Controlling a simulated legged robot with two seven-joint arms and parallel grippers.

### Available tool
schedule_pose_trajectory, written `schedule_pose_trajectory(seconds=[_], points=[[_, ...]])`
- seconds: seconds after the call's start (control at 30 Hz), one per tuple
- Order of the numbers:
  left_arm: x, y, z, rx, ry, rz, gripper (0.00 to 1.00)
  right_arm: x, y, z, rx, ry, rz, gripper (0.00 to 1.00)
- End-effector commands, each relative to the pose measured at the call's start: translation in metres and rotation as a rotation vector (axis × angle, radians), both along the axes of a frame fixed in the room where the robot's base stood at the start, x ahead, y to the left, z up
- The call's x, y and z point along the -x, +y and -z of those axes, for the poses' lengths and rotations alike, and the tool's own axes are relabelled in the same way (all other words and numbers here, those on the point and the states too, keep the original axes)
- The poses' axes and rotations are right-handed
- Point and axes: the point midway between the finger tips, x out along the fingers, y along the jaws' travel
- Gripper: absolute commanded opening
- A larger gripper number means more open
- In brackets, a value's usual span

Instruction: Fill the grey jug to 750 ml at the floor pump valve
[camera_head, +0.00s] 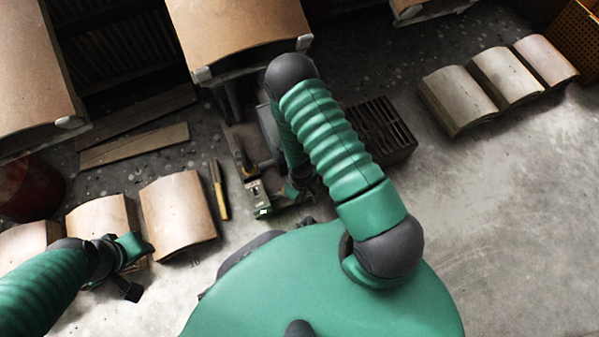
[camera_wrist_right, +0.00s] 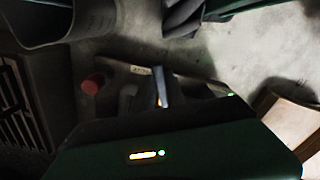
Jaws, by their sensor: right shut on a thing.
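The floor pump valve (camera_head: 255,190) is a small box with a pale label and a green light, low on the floor between the tiles and the slotted crate. My right arm reaches over it. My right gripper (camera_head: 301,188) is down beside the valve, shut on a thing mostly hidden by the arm. In the right wrist view a narrow shiny piece (camera_wrist_right: 160,88) stands at the jaws, with a red cap (camera_wrist_right: 93,83) behind it. I cannot make out the grey jug for certain or its fill level. My left gripper (camera_head: 134,268) is open and empty over a tile.
Tan curved tiles (camera_head: 178,212) lie at lower left, more (camera_head: 500,75) at upper right. A dark slotted crate (camera_head: 385,128) stands right of the valve. Large tiles on frames (camera_head: 235,30) overhang the back. A yellow-handled tool (camera_head: 219,190) lies left of the valve. The right floor is clear.

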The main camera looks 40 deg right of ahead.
Motion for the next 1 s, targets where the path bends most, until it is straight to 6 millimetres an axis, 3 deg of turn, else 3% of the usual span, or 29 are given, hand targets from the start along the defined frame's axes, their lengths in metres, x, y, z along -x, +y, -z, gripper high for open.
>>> schedule_pose_trajectory(seconds=[0.03, 0.2, 0.53, 0.67, 1.0], points=[[0.0, 0.0, 0.0, 0.0, 0.0, 0.0, 0.36, 0.0, 0.0, 0.0, 0.0, 0.0, 0.001, 0.2], [0.0, 0.0, 0.0, 0.0, 0.0, 0.0, 0.36, 0.0, 0.0, 0.0, 0.0, 0.0, 0.002, 0.38], [0.0, 0.0, -0.005, 0.0, 0.0, 0.0, 0.36, 0.0, 0.0, -0.008, 0.0, 0.0, 0.003, 0.38], [0.0, 0.0, -0.025, 0.0, 0.0, 0.0, 0.36, -0.001, 0.0, -0.035, 0.0, -0.001, 0.003, 0.38], [0.0, 0.0, -0.083, 0.0, 0.0, 0.0, 0.36, -0.001, 0.0, -0.135, 0.001, -0.002, 0.003, 0.38]])
